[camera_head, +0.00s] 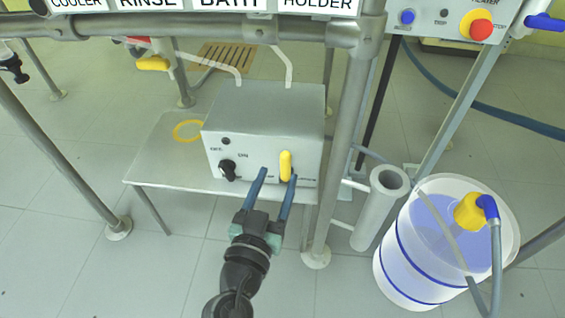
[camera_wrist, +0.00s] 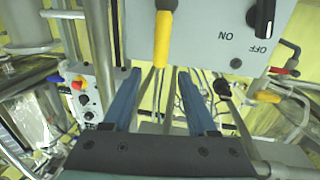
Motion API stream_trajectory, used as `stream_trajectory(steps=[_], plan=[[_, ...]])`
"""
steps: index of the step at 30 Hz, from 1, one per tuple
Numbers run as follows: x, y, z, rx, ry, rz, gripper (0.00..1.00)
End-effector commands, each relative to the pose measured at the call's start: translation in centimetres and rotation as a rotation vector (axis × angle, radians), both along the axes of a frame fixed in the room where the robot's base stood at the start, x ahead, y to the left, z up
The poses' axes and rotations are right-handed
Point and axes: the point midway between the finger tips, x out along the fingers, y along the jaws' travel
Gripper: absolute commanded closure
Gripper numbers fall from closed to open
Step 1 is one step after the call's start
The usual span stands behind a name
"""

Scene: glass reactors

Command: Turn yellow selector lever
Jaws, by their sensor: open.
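The yellow selector lever (camera_head: 286,165) stands roughly upright on the front panel of a grey box (camera_head: 263,105), right of the black knob. It shows in the wrist view (camera_wrist: 163,38) as a yellow bar at the top centre. My gripper (camera_head: 279,173) is in front of the panel, its blue fingers open. In the wrist view my gripper (camera_wrist: 157,73) has one fingertip on each side of the lever's free end, with gaps visible. The gripper is empty, and nothing hides the lever's handle.
A black knob (camera_head: 227,170) marked OFF and ON sits on the same panel, left of the lever. A metal frame post (camera_head: 342,150) stands close right of the box. A grey tube (camera_head: 380,208) and a white bucket (camera_head: 405,260) stand farther right.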

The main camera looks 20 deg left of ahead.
Motion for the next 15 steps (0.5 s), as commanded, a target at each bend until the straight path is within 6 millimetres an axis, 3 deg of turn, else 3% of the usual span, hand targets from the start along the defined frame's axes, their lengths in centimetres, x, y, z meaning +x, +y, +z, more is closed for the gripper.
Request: stream_trajectory(steps=[6,15], plan=[[3.2,0.5,0.0,0.000,-0.001,0.001,0.42],[4.6,0.6,0.0,0.000,0.000,0.001,0.42]])
